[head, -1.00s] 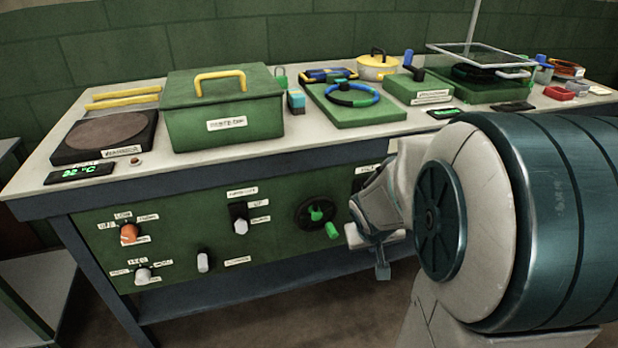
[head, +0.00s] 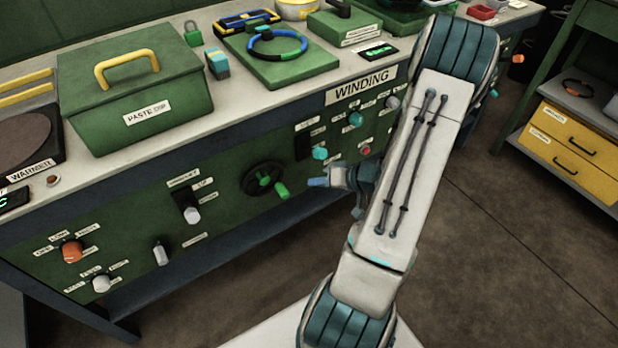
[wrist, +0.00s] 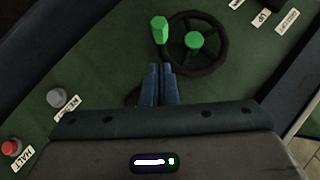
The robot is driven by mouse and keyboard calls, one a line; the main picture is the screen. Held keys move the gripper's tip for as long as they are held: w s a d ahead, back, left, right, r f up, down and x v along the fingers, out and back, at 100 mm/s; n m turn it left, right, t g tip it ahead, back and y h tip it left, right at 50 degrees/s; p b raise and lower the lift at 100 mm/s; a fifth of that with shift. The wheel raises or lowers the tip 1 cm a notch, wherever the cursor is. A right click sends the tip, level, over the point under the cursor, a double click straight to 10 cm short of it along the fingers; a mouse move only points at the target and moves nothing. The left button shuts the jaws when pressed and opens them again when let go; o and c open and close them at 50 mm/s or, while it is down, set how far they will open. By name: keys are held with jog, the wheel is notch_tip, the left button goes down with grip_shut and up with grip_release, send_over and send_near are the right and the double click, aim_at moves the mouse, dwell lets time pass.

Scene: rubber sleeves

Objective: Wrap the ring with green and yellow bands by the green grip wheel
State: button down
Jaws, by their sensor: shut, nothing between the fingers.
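The grip wheel (head: 249,187) has a dark rim, a green hub and a green grip (head: 282,190), and sits on the bench's front panel. In the wrist view the wheel (wrist: 228,45) is just beyond my fingertips, its grip (wrist: 160,30) at the upper left. My gripper (head: 314,182) is shut and empty, right of the grip; its blue fingers (wrist: 160,68) point at the wheel's lower edge, seemingly apart from it. A ring (head: 277,56) with blue, dark and green parts lies on a green plate (head: 290,75) on the benchtop. I cannot make out yellow on it.
The panel has an orange knob (head: 71,250), a lever switch (head: 188,200) and teal knobs (head: 355,119) near the wheel. A green lidded box (head: 135,95) stands on the bench. A shelf with yellow drawers (head: 565,140) is at right; open floor lies between.

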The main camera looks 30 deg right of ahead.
aim_at(267, 183)
jog(key=b+x, duration=0.2)
jog(key=x, duration=0.6)
jog(key=shift+w+f, duration=0.15)
jog(key=shift+f, duration=0.05)
